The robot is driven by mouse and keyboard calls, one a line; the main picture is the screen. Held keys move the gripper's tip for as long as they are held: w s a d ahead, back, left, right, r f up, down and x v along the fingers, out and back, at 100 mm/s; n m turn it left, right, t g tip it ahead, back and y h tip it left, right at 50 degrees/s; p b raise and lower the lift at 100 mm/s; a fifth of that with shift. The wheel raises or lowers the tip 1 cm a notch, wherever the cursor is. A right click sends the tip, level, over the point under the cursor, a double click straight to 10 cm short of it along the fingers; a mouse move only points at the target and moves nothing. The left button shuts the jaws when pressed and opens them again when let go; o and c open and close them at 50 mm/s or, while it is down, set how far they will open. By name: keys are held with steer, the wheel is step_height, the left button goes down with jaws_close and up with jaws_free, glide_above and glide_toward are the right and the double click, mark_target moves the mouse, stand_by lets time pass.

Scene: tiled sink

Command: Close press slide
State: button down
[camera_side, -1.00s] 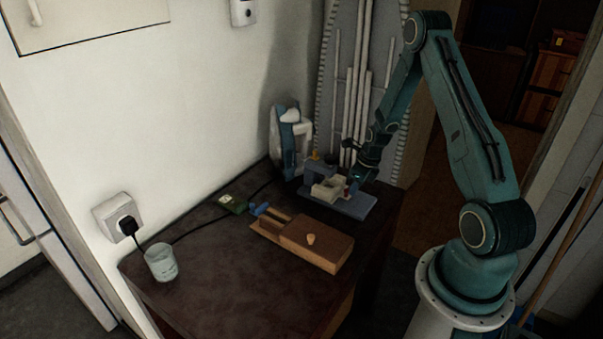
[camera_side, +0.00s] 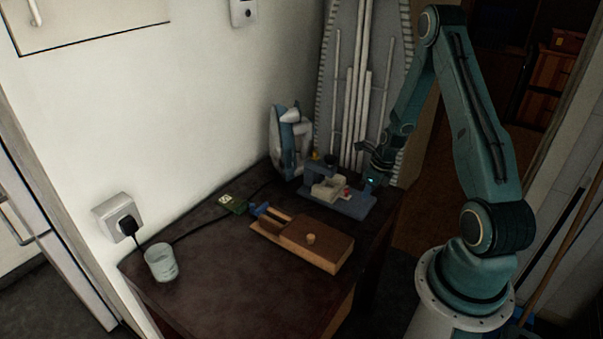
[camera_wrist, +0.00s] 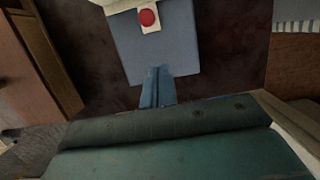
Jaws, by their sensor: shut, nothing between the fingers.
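The press has a blue-grey base (camera_side: 352,208) on the far right part of the dark table. Its pale beige slide block (camera_side: 327,189) sits low by the blue upright, with a red button (camera_side: 347,191) on its right end. My gripper (camera_side: 369,186) is just right of the red button, over the base's right end. In the wrist view the red button (camera_wrist: 148,18) and beige end are at the top, above the blue base (camera_wrist: 155,50). My shut, empty fingers (camera_wrist: 157,72) show at the base's near edge, apart from the button. Contact with the base cannot be told.
A wooden box with a brown lid and knob (camera_side: 318,243) lies in front of the press. A white and blue appliance (camera_side: 289,145) stands behind it. A small green board (camera_side: 233,204) and a glass (camera_side: 161,262) are to the left. The front table area is clear.

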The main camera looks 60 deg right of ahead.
steer(key=v, duration=0.9)
steer(key=shift+r, duration=0.3)
steer(key=w+a+r+n+t, duration=0.1)
steer(key=a+r+n, duration=1.5)
steer(key=r+n, duration=0.2)
steer(key=s+a+r+n+t, duration=0.1)
steer(key=s+a+r+n, duration=0.6)
steer(key=n, duration=1.1)
steer(key=s+a, duration=0.4)
steer(key=a, duration=0.1)
steer(key=shift+s+a+r+t, duration=0.2)
steer(key=shift+s+a+t, duration=0.1)
steer(key=shift+s+t, duration=0.1)
